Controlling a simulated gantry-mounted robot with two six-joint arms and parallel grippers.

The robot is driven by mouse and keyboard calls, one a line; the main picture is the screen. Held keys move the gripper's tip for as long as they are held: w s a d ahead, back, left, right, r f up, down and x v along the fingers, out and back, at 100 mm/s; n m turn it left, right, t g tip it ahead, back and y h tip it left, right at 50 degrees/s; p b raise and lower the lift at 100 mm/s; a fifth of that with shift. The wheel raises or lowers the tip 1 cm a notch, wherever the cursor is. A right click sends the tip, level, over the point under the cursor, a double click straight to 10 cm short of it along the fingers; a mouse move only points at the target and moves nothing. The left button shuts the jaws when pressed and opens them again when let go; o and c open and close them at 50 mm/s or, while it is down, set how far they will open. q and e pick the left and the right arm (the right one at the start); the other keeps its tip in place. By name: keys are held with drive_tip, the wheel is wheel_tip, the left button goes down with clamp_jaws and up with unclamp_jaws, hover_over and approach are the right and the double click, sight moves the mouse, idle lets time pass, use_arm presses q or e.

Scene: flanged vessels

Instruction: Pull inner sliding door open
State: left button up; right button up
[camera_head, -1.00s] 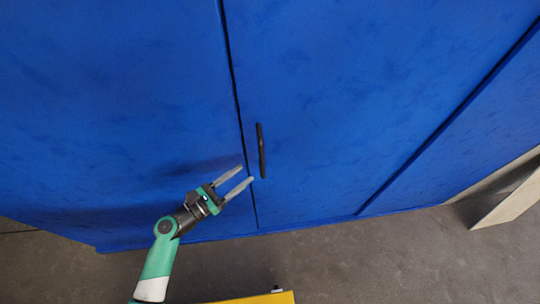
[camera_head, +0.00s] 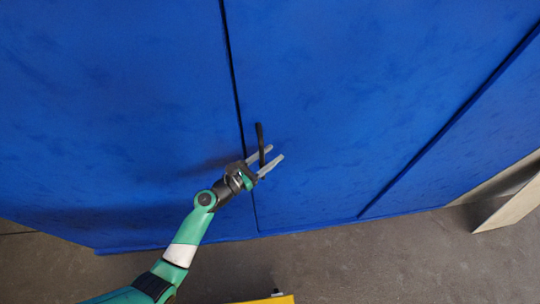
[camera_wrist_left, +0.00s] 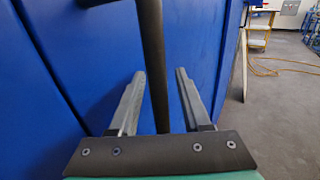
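The blue sliding door (camera_head: 340,90) carries a black vertical bar handle (camera_head: 260,138) near its left edge, beside a dark vertical seam. My left gripper (camera_head: 271,152) is open at the lower part of the handle. In the left wrist view the handle (camera_wrist_left: 153,60) runs down between the two spread fingers (camera_wrist_left: 159,85), with a gap on each side. The upper end of the handle bends left toward the door (camera_wrist_left: 195,30). My right gripper is not in view.
A fixed-looking blue panel (camera_head: 110,110) lies left of the seam, and another blue panel (camera_head: 470,130) lies to the right. Grey floor (camera_head: 370,255) runs along the bottom. A pale board (camera_head: 508,205) stands at the right. A yellow object (camera_head: 270,299) shows at the bottom edge.

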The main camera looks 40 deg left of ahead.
use_arm(q)
clamp_jaws()
idle(1.2)
